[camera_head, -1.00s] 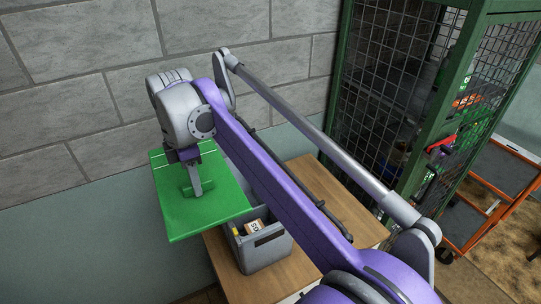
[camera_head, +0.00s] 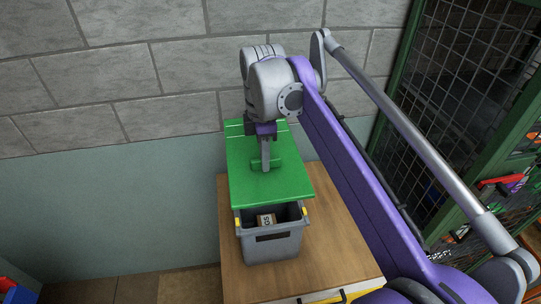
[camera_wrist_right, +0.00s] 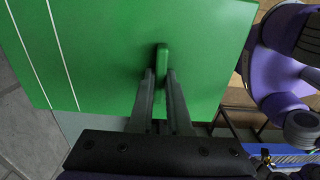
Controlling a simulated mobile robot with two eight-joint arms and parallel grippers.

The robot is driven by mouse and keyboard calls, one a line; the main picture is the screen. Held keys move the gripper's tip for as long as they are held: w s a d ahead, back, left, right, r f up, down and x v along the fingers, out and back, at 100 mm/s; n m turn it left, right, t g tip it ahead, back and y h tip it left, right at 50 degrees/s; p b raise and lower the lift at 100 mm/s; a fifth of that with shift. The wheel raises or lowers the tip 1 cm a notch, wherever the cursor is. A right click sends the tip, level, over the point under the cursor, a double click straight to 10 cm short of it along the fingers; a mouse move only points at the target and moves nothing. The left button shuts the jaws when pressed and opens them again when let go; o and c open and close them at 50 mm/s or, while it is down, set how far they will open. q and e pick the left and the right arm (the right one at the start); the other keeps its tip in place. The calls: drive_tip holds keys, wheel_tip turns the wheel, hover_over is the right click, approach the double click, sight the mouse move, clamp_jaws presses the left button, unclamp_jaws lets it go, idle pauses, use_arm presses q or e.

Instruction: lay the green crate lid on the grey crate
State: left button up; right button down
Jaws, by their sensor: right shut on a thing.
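The green crate lid (camera_head: 290,182) is a flat board with a raised handle (camera_wrist_right: 162,59) in its middle. My right gripper (camera_head: 266,166) is shut on that handle and holds the lid. The right wrist view shows the two fingers (camera_wrist_right: 161,85) on either side of the handle. The grey crate (camera_head: 262,246) stands on a wooden table, with a small boxed item (camera_head: 266,221) inside. In the head view the lid covers the crate's back part and its front part shows open. The gap between lid and crate is hard to judge. My left gripper is not in view.
The wooden table (camera_head: 338,250) has bare room to the right of the crate. A grey block wall (camera_head: 130,85) rises behind. A green mesh cage (camera_head: 455,90) stands at the right.

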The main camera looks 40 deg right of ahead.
drive_tip(key=shift+a+f+b, duration=0.1)
drive_tip(key=shift+f+b, duration=0.2)
drive_tip(key=shift+f, duration=0.35)
wheel_tip(320, 180, down, 3)
drive_tip(key=shift+s+f+b, duration=0.1)
drive_tip(key=shift+f+b, duration=0.1)
drive_tip(key=shift+b, duration=0.75)
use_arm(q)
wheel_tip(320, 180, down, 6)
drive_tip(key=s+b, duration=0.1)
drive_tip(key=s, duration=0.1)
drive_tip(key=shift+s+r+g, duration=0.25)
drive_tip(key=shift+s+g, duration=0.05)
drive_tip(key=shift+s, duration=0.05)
use_arm(e)
drive_tip(key=shift+f, duration=1.45)
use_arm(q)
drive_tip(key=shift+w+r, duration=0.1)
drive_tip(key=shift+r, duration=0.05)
use_arm(e)
drive_tip(key=shift+f, duration=0.45)
drive_tip(key=c, duration=0.8)
unclamp_jaws()
drive_tip(key=shift+r, duration=0.1)
